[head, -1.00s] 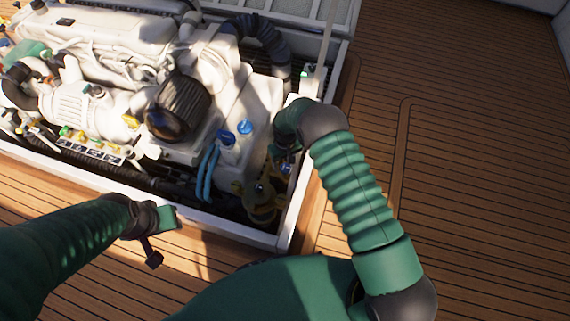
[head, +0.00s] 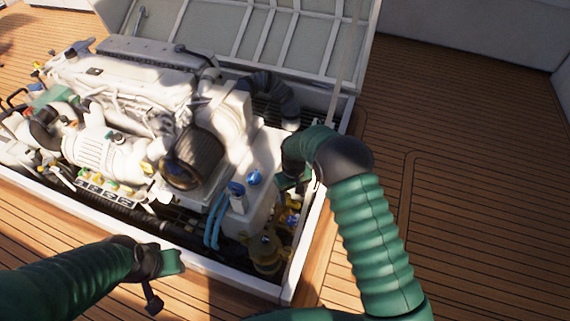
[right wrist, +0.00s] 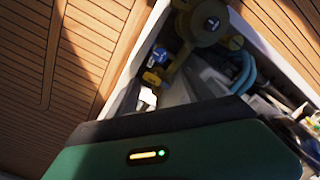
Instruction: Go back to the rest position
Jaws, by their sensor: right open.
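My right arm reaches over the right end of the engine hatch in the head view. My right gripper (head: 290,183) is small and partly hidden by its wrist, above the hatch near the blue caps (head: 254,178). It is open and I see nothing held in it. Its fingers cannot be made out in the right wrist view, where my green wrist housing fills the bottom. My left gripper (head: 160,278) is at the lower left, over the deck in front of the hatch. Its jaw opening is unclear.
The white engine (head: 125,95) fills the hatch, bounded by a white rim (head: 240,287). A brass-coloured fitting (head: 265,252) sits in the near right corner, also seen in the right wrist view (right wrist: 205,22). The raised lid (head: 290,40) stands behind. Wooden deck (head: 480,200) is clear at right.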

